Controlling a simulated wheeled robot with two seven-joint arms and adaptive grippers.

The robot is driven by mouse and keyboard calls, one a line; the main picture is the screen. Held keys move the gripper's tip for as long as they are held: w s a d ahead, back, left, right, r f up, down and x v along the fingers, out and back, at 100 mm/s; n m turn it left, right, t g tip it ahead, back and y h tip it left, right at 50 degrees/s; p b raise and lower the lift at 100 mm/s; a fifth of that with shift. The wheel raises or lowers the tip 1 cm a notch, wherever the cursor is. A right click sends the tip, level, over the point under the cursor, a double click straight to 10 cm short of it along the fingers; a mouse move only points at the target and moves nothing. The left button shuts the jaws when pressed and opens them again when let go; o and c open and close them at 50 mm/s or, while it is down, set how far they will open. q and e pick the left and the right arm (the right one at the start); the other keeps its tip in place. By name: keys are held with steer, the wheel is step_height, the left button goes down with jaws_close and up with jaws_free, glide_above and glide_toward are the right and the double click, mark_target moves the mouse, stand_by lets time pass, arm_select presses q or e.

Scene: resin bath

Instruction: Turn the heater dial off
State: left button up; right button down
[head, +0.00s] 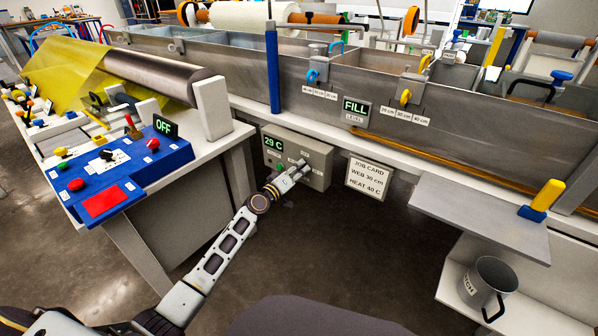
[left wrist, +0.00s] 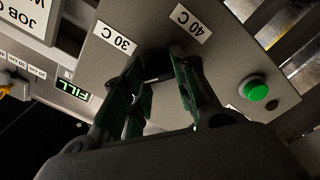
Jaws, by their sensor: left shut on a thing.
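The heater box (head: 318,160) is a grey panel under the long metal bath, and its green display (head: 273,143) reads 29 C. My left gripper (head: 301,166) is at the front of the box. In the left wrist view, where the panel appears upside down, the gripper (left wrist: 163,88) is shut on the dark dial (left wrist: 157,76), which is mostly hidden between the fingers. Labels 30 C (left wrist: 115,39) and 40 C (left wrist: 189,23) sit by the dial, and a green button (left wrist: 256,89) is to its right. The dial's pointing direction cannot be read. My right gripper is not in view.
A job card (head: 368,177) reading WEB 30 cm, HEAT 40 C hangs right of the box. A FILL sign (head: 355,108) is on the bath above. A blue control panel (head: 121,176) showing OFF stands left. A grey jug (head: 487,285) is at lower right.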

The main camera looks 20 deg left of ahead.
arm_select(q)
steer(key=shift+f+n+p, duration=0.15)
steer(key=shift+n+p, duration=0.15)
steer(key=shift+n, duration=3.6)
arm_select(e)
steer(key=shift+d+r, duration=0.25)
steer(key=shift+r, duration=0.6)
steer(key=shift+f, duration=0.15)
arm_select(q)
steer(key=o, duration=1)
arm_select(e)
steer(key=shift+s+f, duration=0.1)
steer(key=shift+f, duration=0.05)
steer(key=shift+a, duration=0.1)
arm_select(q)
steer(key=shift+s+a, duration=0.1)
steer(key=shift+s, duration=0.1)
steer(key=v, duration=1.1)
steer(key=shift+s, duration=0.3)
steer(key=shift+a, duration=0.1)
